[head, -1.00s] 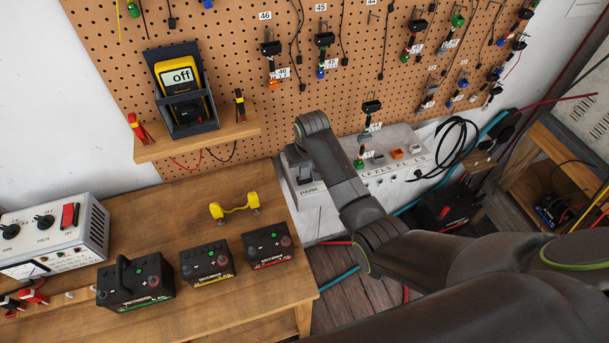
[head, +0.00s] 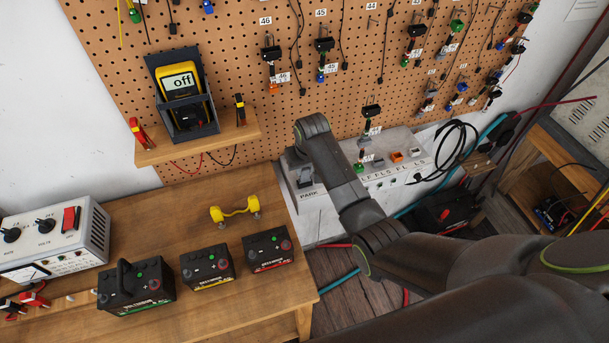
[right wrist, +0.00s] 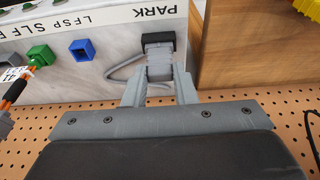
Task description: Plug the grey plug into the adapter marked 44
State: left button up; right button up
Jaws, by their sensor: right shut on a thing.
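My right gripper (head: 302,176) is at the left end of the grey-white panel box, beside its PARK lettering. In the right wrist view its fingers (right wrist: 158,88) are shut on the grey plug (right wrist: 159,62). The plug's front end is at the black PARK socket (right wrist: 159,40), apparently in it. A grey cable loops beside the plug. A black-topped adapter (head: 372,109) with white tags stands over the panel, its green lower end at a socket; its tag seems to read 44 but is small. My left gripper is not in view.
The panel box (head: 400,142) has several coloured sockets, such as a blue one (right wrist: 82,49). Other tagged adapters hang on the pegboard (head: 240,60). A shelf (head: 200,140) carries a meter.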

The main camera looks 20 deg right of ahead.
aim_at(305, 170)
jog(key=shift+w+p+v, duration=0.2)
jog(key=shift+p+v, duration=0.7)
jog(key=shift+p, duration=0.05)
jog(key=shift+w+v, duration=0.25)
jog(key=shift+v, duration=0.8)
